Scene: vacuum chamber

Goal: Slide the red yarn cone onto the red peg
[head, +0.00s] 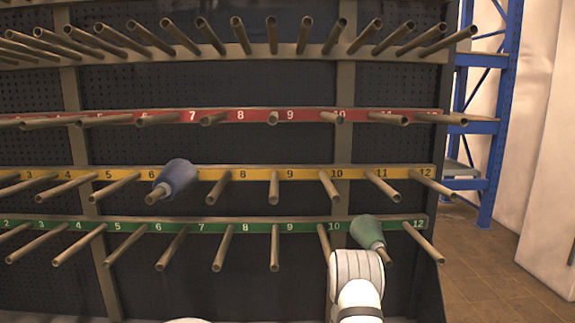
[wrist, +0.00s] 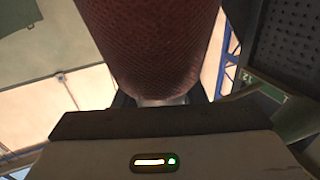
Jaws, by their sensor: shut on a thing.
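The red yarn cone (wrist: 155,45) fills the upper middle of the wrist view, dark red and textured, with a pale narrow end (wrist: 163,101) by my gripper. My gripper (wrist: 160,103) is shut on it near that end; its fingers are mostly hidden behind the dark palm. In the head view, the red strip (head: 258,116) crosses the rack with a row of bare metal pegs (head: 272,118) pointing toward me. The head view does not show my gripper or the red cone; only a white link of my arm shows at bottom right.
A blue cone (head: 178,177) sits on a peg of the yellow strip (head: 305,174). A green cone (head: 367,232) sits on a peg of the green strip (head: 300,226), close to my arm. Bare pegs fill the top row. A blue shelf frame (head: 502,110) stands right; floor there is clear.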

